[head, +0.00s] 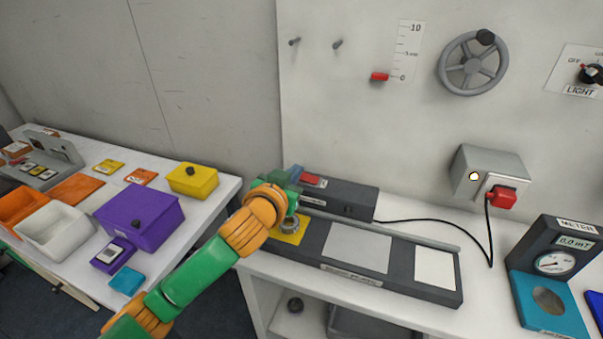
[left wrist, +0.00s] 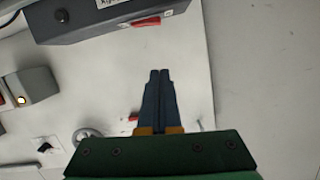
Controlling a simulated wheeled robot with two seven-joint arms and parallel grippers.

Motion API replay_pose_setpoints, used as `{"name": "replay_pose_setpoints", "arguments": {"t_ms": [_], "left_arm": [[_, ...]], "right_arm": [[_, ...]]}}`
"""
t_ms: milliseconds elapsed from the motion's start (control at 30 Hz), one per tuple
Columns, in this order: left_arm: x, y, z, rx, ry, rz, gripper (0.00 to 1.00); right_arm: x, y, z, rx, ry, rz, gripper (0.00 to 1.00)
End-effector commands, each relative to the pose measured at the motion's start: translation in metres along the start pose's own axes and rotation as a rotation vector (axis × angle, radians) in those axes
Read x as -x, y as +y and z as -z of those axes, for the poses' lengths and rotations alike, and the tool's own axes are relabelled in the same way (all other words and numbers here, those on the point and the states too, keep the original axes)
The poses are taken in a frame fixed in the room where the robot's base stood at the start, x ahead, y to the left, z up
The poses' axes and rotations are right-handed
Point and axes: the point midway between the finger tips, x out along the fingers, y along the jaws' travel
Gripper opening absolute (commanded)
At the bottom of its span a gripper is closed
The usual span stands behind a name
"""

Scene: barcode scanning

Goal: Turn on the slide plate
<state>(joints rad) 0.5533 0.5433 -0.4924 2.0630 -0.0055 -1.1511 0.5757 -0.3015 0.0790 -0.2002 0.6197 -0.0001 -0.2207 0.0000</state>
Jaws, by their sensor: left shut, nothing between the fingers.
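The slide plate (head: 390,283) is a long dark track on the white table, with a yellow pad (head: 301,236) at the left, a grey panel in the middle and a white panel at the right. A dark box (head: 345,199) behind it carries a red switch (head: 312,181), which also shows in the left wrist view (left wrist: 146,22). My left gripper (head: 298,174) is shut and empty beside the switch, at the box's left end. In the left wrist view its fingertips (left wrist: 160,72) show a gap to the switch. My right gripper is out of view.
A black cable runs from the box to a red plug (head: 502,197) at a grey wall unit (head: 487,169) with a lit lamp. A meter (head: 556,263) stands at the right. The left table holds a purple box (head: 140,220) and several trays.

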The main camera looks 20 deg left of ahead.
Motion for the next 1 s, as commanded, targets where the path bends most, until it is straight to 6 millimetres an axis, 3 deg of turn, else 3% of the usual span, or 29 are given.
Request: {"name": "replay_pose_setpoints", "arguments": {"t_ms": [300, 533, 1000], "left_arm": [[-0.066, 0.000, -0.001, -0.001, -0.001, 0.001, 0.00], [-0.072, 0.000, -0.034, -0.002, 0.000, 0.000, 0.00], [-0.074, -0.001, -0.046, 0.045, -0.002, -0.011, 0.00]], "right_arm": [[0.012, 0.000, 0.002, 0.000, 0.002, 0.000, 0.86], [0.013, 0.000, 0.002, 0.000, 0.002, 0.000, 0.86], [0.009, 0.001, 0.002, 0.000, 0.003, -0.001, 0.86]]}}
